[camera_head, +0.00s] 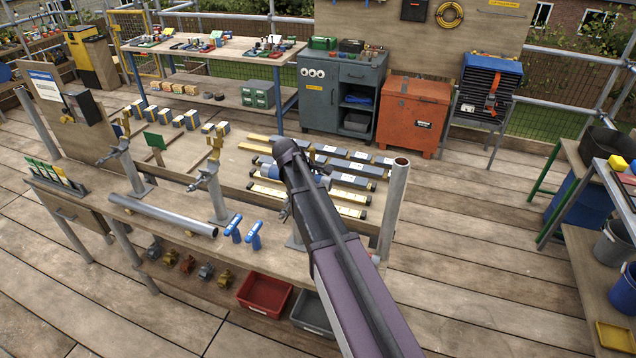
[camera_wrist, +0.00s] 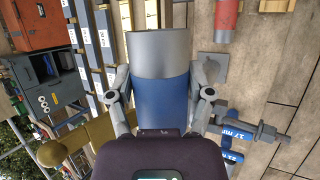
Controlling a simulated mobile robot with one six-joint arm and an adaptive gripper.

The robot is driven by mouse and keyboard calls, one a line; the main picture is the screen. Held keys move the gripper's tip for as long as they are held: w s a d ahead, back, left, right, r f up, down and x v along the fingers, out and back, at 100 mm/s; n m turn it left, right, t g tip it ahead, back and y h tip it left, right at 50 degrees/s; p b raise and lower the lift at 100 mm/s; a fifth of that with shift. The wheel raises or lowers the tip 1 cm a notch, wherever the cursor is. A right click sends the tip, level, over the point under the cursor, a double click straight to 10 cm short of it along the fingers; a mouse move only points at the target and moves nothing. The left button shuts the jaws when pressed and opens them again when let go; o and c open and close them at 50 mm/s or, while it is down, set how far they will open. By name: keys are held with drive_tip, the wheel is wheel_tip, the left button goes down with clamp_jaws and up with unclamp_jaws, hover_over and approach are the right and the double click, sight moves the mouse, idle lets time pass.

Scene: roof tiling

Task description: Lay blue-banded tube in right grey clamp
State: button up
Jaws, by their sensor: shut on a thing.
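In the wrist view, my gripper (camera_wrist: 161,100) is shut around the blue-banded tube (camera_wrist: 160,57). The tube has a broad blue band between the fingers and a bare silver end beyond them. In the head view, my arm hides most of the gripper and tube; a small grey and blue part of the tube (camera_head: 325,169) seems to show beside the arm, above the bench. The right grey clamp (camera_head: 285,212) stands on the bench, partly hidden by my arm. The middle grey clamp (camera_head: 205,178) and left grey clamp (camera_head: 115,152) stand farther left. I see no contact between tube and clamp.
A loose grey pipe (camera_head: 160,214) lies along the bench's front. Two blue T-handled tools (camera_head: 254,236) stand to its right. A tall open-topped post (camera_head: 392,205) rises at the bench's right end.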

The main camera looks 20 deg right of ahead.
drive_tip(key=shift+f+b, duration=1.9)
drive_tip(key=shift+f, duration=0.15)
drive_tip(key=shift+f, duration=0.15)
drive_tip(key=o, duration=1.3)
